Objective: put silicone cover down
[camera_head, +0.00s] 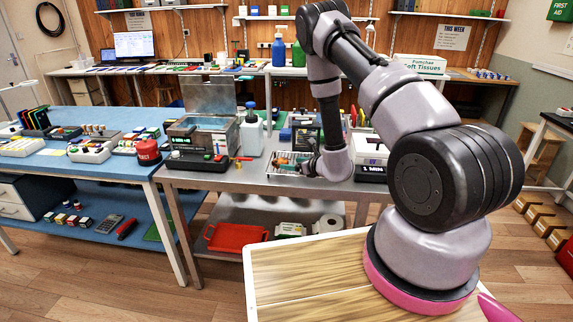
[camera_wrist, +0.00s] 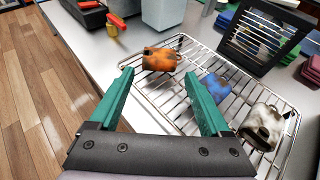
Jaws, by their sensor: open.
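My gripper (camera_wrist: 159,73) is open, with its two green fingers apart and nothing held between them. It also shows small and partly hidden by its own wrist in the head view (camera_head: 288,167). An orange-brown mottled cover (camera_wrist: 158,60) lies on a wire rack (camera_wrist: 200,50), just beyond the fingertips. A blue patterned cover (camera_wrist: 215,88) lies on the rack close to the right finger, which hides part of it. A white and brown patterned cover (camera_wrist: 264,125) lies further right on the rack. I cannot tell which of these is the silicone one.
A dark slotted holder (camera_wrist: 262,36) stands behind the rack. Coloured stacks (camera_wrist: 288,45) lie to its right. Bare metal table (camera_wrist: 78,45) lies left of the rack.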

